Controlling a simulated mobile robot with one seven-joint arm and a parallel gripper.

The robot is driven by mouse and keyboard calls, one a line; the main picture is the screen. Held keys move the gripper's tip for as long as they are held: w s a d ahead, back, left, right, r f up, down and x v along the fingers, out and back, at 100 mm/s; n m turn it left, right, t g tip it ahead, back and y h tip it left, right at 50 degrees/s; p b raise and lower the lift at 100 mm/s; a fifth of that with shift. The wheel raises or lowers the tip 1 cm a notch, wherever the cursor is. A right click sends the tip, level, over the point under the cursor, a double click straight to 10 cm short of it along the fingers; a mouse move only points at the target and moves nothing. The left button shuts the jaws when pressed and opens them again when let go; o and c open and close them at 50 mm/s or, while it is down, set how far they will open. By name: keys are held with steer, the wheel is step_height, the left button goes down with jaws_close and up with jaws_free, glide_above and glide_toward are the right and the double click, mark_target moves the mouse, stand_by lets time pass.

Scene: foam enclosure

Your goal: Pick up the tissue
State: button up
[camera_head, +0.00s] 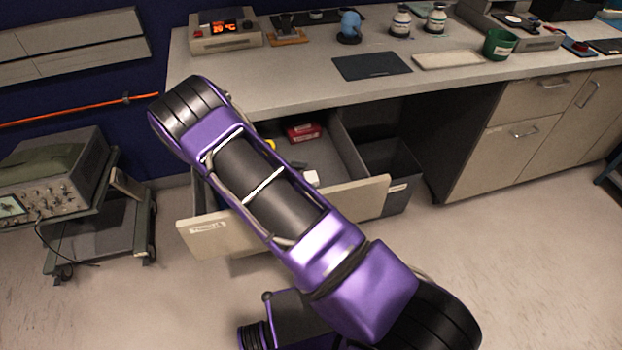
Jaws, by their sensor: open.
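I cannot make out a tissue for certain. A small white item (312,178) lies in the open drawer (372,196), close beside my arm, and is too small to identify. My purple and black arm crosses the picture from the lower right to the upper left and covers much of the drawer's left side. My gripper does not show in this view, and nothing held by it can be seen.
The drawer also holds a red box (303,132) and a partly hidden yellow thing (270,145). The bench top (285,85) bears a dark mat (372,65), a green cup (499,44) and a blue object (350,26). A cart with an instrument (55,185) stands left. Floor at right is clear.

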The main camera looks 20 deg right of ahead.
mark_target(314, 175)
steer(key=x, duration=0.4)
steer(key=shift+d+f, duration=0.1)
steer(key=shift+d, duration=0.15)
steer(key=shift+c, duration=0.3)
steer(key=c, duration=1.3)
